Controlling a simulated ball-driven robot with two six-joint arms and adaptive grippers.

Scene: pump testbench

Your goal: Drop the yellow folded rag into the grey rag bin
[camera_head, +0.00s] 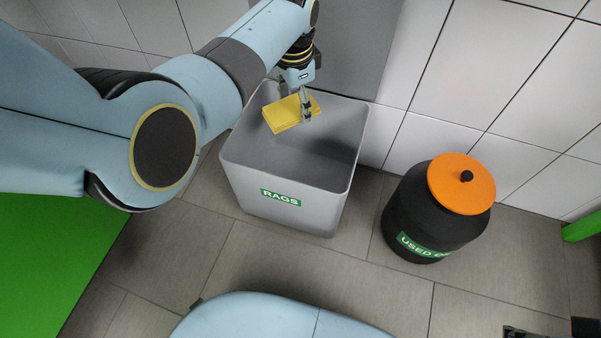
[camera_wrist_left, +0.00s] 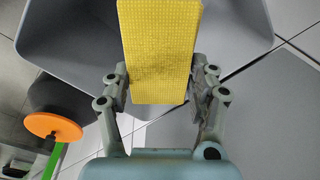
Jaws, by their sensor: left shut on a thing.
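The yellow folded rag (camera_head: 287,114) is held by my left gripper (camera_head: 305,112) over the opening of the grey rag bin (camera_head: 285,182), towards its far side. In the left wrist view, the rag (camera_wrist_left: 158,50) sits between both fingers of the left gripper (camera_wrist_left: 160,90), which are shut on it. The bin (camera_wrist_left: 80,62) shows behind the rag there. The bin carries a green "RAGS" label and looks empty inside where I can see.
A black "USED" drum (camera_head: 433,218) with an orange lid (camera_head: 461,184) stands to the right of the bin. A white tiled wall (camera_head: 480,80) is behind. Tiled floor (camera_head: 240,260) lies in front. A green surface (camera_head: 50,260) is at the left.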

